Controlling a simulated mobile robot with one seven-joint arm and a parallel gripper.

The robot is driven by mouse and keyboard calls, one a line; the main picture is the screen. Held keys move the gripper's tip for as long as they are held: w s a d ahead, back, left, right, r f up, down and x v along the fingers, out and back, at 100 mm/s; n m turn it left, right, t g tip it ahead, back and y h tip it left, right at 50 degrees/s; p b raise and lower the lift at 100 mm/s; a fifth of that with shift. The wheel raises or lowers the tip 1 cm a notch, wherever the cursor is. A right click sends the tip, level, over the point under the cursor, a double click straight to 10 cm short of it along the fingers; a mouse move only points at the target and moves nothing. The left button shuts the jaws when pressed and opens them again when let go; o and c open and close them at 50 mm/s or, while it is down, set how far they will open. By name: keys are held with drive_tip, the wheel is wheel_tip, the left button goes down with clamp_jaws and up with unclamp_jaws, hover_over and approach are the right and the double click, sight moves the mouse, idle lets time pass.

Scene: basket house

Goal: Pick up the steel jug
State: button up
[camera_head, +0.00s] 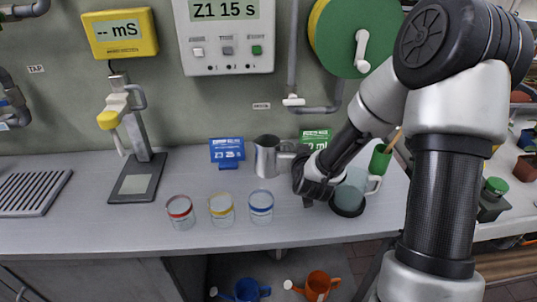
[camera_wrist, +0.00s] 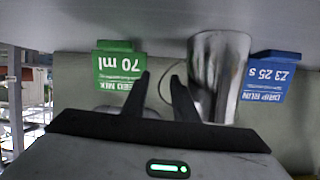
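The steel jug (camera_head: 266,158) stands upright on the bench, its handle (camera_head: 289,152) pointing right. In the wrist view, which looks upside down, the jug (camera_wrist: 222,75) is just right of the fingers. My gripper (camera_wrist: 160,76) is open, with a gap between its two dark fingertips. A thin curved part of the handle shows near the right fingertip; I cannot tell whether they touch. In the head view my wrist is right of the jug and its fingers are hidden.
A blue card (camera_head: 227,151) stands left of the jug and a green card (camera_head: 315,137) behind my wrist. Several banded glass jars, including a blue-banded one (camera_head: 261,207), stand in front.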

drive_tip(key=shift+s, duration=0.1)
clamp_jaws()
idle(1.2)
